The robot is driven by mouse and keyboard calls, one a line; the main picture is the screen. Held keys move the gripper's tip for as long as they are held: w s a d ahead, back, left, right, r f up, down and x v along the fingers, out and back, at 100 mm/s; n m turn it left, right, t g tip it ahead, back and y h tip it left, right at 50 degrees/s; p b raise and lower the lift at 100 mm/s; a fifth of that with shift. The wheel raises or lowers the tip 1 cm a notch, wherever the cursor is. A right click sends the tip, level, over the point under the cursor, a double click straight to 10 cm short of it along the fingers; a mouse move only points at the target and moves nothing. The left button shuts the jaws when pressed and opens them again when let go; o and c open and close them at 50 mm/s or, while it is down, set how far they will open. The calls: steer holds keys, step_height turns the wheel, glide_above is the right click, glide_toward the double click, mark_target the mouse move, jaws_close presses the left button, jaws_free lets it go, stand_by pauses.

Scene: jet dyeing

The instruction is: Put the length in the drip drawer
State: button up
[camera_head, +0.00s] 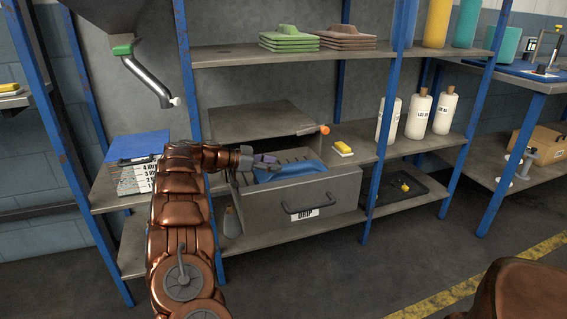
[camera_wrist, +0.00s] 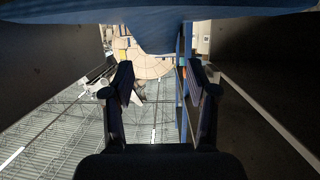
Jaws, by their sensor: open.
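The blue length (camera_head: 292,172) lies inside the open drip drawer (camera_head: 340,192), a grey metal drawer with a dark handle and a label reading DRIP. In the wrist view the length (camera_wrist: 160,24) spans the top of the picture, with a bulge hanging toward the space between the fingers. My gripper (camera_head: 268,161) is at the drawer's left part, right beside the length's left end. The wrist view shows my gripper (camera_wrist: 159,82) with its two fingers apart and nothing clearly between them. Whether a finger touches the length is hard to tell.
A metal lid or panel (camera_head: 260,121) covers the back above the drawer. White bottles (camera_head: 419,115) stand on the same shelf. A blue rack upright (camera_head: 377,150) is right of the drawer. A hopper spout (camera_head: 148,80) hangs at upper left.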

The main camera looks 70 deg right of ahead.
steer(key=p+v, duration=0.1)
steer(key=v, duration=0.5)
steer(key=shift+w, duration=0.2)
steer(key=shift+r+p, duration=0.1)
steer(key=shift+p, duration=0.25)
